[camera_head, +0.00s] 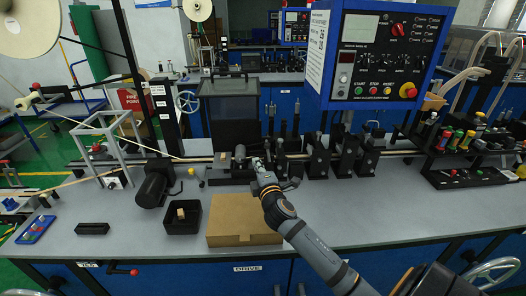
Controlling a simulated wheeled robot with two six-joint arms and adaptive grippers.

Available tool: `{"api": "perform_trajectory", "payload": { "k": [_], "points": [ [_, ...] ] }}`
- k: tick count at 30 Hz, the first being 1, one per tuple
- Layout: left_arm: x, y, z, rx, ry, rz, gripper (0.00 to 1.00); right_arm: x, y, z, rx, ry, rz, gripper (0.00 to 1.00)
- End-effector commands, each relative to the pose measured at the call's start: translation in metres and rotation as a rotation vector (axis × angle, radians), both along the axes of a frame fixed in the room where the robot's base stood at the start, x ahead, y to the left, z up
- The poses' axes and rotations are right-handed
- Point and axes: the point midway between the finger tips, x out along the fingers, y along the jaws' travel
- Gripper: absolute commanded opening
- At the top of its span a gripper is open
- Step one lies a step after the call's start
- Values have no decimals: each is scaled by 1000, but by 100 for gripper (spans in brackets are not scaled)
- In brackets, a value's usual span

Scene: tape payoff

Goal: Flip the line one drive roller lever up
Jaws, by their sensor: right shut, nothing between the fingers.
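My right gripper (257,163) is at the drive roller unit in the middle of the bench, with its fingers shut and nothing between them. A small grey roller (240,153) shows just left of the fingertips, on the dark unit. The drive roller lever cannot be made out clearly; the gripper and the dark parts around it hide that spot. I cannot tell whether the fingers touch it. My left gripper is not in view.
A cardboard box (243,217) and a black bin (182,216) stand in front of the unit. A black motor (155,183) is to the left. The control panel (378,55) hangs above at right. The front right of the bench top (385,205) is clear.

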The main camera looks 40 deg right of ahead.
Motion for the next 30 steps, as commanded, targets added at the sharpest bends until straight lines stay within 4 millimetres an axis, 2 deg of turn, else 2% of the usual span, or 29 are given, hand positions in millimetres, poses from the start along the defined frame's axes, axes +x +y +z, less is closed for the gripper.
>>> {"api": "perform_trajectory", "payload": {
  "k": [3, 8, 12, 16, 27, 30],
  "points": [
    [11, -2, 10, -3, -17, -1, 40, 26, -9, 4, 3, -1, -2, 0],
    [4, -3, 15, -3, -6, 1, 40, 55, -20, 3, 1, 0, -1, 0],
    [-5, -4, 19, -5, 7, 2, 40, 50, -43, 2, -5, 3, 0, 0],
    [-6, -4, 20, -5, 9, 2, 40, 49, -54, 0, -2, 2, 0, 0],
    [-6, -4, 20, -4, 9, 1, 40, 48, -57, 0, 1, 1, 1, 0],
    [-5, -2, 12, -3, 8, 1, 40, 49, -56, -3, 23, -14, 1, 0]
  ]
}}
